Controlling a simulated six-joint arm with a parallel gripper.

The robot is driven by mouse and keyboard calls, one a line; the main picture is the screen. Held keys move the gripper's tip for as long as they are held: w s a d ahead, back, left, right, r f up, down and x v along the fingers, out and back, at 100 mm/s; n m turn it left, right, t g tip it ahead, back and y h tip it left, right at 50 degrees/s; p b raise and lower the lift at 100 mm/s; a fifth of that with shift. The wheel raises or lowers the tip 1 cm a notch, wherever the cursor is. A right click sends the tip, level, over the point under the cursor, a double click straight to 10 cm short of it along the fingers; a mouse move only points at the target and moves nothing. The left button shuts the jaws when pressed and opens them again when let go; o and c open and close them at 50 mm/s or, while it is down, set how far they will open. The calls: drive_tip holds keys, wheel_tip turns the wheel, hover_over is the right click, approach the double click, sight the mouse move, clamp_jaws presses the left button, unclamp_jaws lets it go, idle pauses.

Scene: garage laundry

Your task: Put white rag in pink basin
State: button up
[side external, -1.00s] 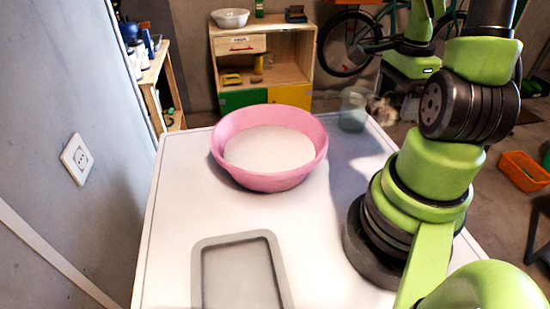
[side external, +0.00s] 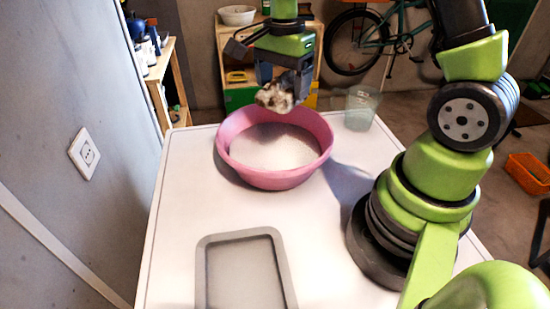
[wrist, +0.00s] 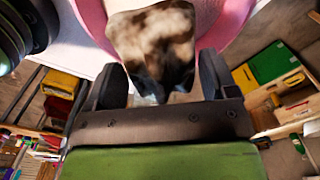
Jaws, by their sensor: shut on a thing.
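The pink basin (side external: 315,165) stands on the white table and looks empty, with a pale inside floor. My gripper (side external: 290,90) is above the far rim of the basin. It is shut on a crumpled white rag (side external: 275,97) with brown and dark patches, which hangs from the fingers. In the wrist view the rag (wrist: 158,35) shows between the fingertips of my gripper (wrist: 158,85), with the pink basin (wrist: 232,22) behind it. The rag's lower end appears above the rim, apart from the basin floor.
A grey tray (side external: 278,243) lies at the front of the white table (side external: 175,215). A clear cup (side external: 360,108) stands at the table's back right. A wooden shelf unit (side external: 240,76) and a bicycle (side external: 360,40) are behind the table. An orange crate (side external: 528,172) is on the floor at right.

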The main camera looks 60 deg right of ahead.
drive_tip(key=shift+w+a+n, duration=0.3)
drive_tip(key=shift+w+a, duration=0.15)
drive_tip(key=shift+a, duration=0.4)
hover_over(275, 159)
wheel_tip(275, 159, down, 10)
drive_tip(key=shift+f, duration=2.5)
drive_tip(key=shift+f, duration=0.15)
